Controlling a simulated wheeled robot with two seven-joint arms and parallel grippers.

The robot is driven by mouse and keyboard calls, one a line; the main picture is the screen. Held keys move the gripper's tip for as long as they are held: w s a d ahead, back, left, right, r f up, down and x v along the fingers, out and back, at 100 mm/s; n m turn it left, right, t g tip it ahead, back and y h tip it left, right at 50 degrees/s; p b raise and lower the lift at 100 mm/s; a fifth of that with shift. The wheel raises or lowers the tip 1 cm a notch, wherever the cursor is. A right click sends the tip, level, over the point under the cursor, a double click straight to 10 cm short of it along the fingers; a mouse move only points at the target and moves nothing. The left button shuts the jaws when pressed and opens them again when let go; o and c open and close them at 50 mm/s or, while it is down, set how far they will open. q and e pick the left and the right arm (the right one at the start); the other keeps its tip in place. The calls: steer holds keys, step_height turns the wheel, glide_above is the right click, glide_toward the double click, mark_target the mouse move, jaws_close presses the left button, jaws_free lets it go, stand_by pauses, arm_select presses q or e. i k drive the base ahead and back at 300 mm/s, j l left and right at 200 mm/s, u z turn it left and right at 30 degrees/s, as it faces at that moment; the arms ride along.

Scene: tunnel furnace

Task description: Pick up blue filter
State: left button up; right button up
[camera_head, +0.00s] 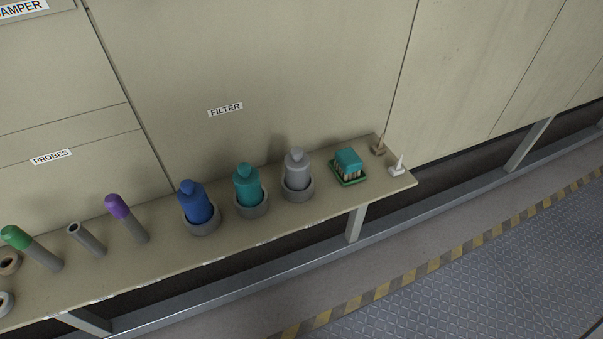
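The blue filter (196,204) stands upright in a grey ring-shaped holder (205,229) on a narrow beige shelf (263,230). It is bottle-shaped with a rounded knob on top, and its lower end is hidden inside the holder. It is the leftmost of three similar filters below the "FILTER" label (225,109). Neither of my grippers shows in the head view, and nothing touches the blue filter.
A teal filter (247,187) and a grey filter (297,171) stand to its right in holders. A purple-capped probe (127,218) is close on its left. A green tray with a teal-topped block (348,162) is farther right. The wall rises directly behind; floor in front is clear.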

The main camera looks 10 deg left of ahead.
mark_target(192, 197)
steer(key=u, duration=1)
